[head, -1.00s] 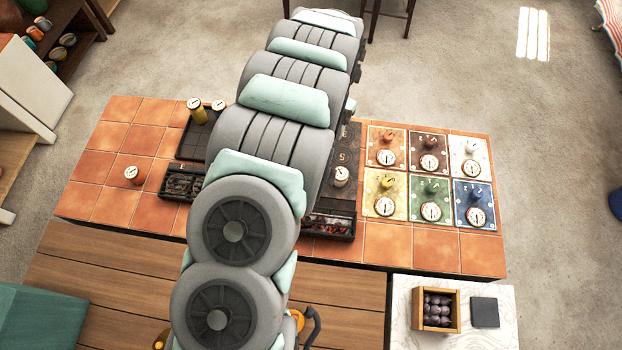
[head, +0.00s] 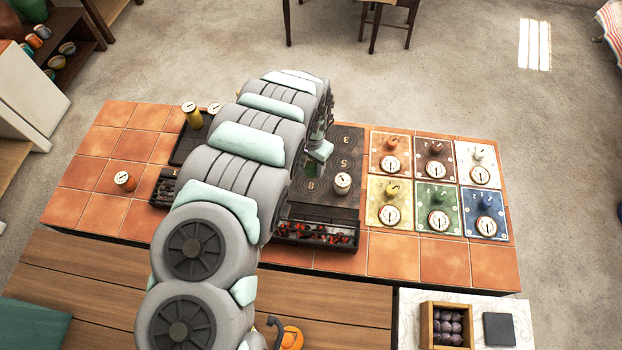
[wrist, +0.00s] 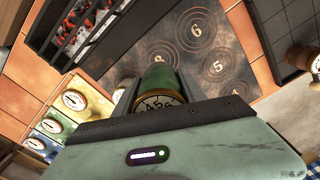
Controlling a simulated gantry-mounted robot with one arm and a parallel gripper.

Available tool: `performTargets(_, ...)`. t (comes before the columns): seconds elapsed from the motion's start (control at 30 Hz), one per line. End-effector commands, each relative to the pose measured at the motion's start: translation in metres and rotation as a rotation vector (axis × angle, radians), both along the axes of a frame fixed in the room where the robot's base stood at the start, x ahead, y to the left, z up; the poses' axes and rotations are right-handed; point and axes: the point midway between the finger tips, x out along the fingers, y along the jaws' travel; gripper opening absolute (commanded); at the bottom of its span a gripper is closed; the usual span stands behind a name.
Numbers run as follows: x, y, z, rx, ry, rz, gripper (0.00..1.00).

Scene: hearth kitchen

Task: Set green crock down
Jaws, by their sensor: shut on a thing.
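The green crock (wrist: 158,78) shows in the wrist view, with a pale dial on the end facing the camera. My gripper (wrist: 157,88) is shut on it, one finger on each side. Beyond it lies the dark stove plate (wrist: 205,35) with numbered rings. In the head view my gripper (head: 318,152) is over the stove plate (head: 345,142), and a bit of the green crock (head: 310,169) shows below it. My arm hides the plate's left part. I cannot tell whether the crock touches the plate.
A white crock (head: 342,183) stands on the plate's right front. A tray of glowing embers (head: 315,234) runs along the front. Coloured tiles with dials, including a green one (head: 433,208), lie to the right. A yellow crock (head: 191,115) stands on a dark tray at left.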

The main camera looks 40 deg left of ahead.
Motion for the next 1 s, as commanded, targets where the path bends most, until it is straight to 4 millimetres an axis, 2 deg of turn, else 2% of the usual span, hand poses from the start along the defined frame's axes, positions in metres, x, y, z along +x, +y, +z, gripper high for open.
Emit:
performTargets(0.03, -0.001, -0.002, -0.012, -0.004, 0.002, -0.001, 0.0)
performTargets(0.2, 0.0, -0.001, -0.033, -0.003, 0.0, 0.0, 0.0)
performTargets(0.53, 0.0, 0.001, -0.048, 0.0, -0.001, 0.0, 0.0)
performTargets(0.83, 0.0, -0.001, -0.079, -0.001, 0.0, 0.0, 0.0)
performTargets(1.0, -0.001, 0.0, -0.081, 0.0, 0.002, 0.001, 0.0)
